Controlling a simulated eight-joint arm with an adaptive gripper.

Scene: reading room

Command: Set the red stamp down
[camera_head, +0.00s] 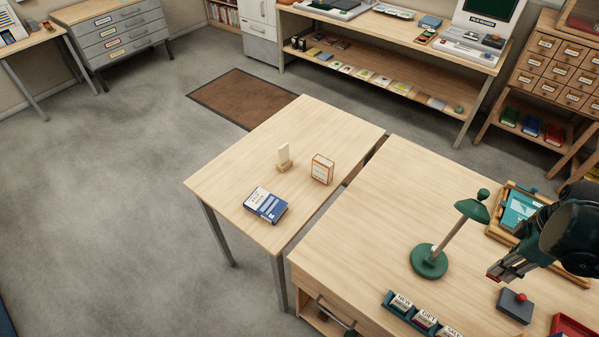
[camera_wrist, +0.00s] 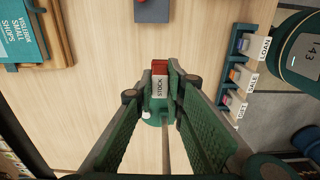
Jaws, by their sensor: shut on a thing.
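The red stamp (camera_wrist: 160,68), with a white label reading STOCK, is between my fingertips in the wrist view. My gripper (camera_wrist: 158,92) is shut on it. In the head view my gripper (camera_head: 499,269) is at the right, pointing down and left over the near desk (camera_head: 385,235), right of the green lamp. The stamp's red end (camera_head: 491,277) shows at the fingertips. It appears to be held above the desk; the exact gap is hard to tell.
A dark pad with a red knob (camera_head: 514,306) lies below and right of the gripper. The green lamp (camera_head: 429,262), a labelled card rack (camera_head: 390,299), a red tray (camera_head: 574,327) and a wooden tray with a teal book (camera_head: 520,207) stand around. Bare desk lies left of the lamp.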

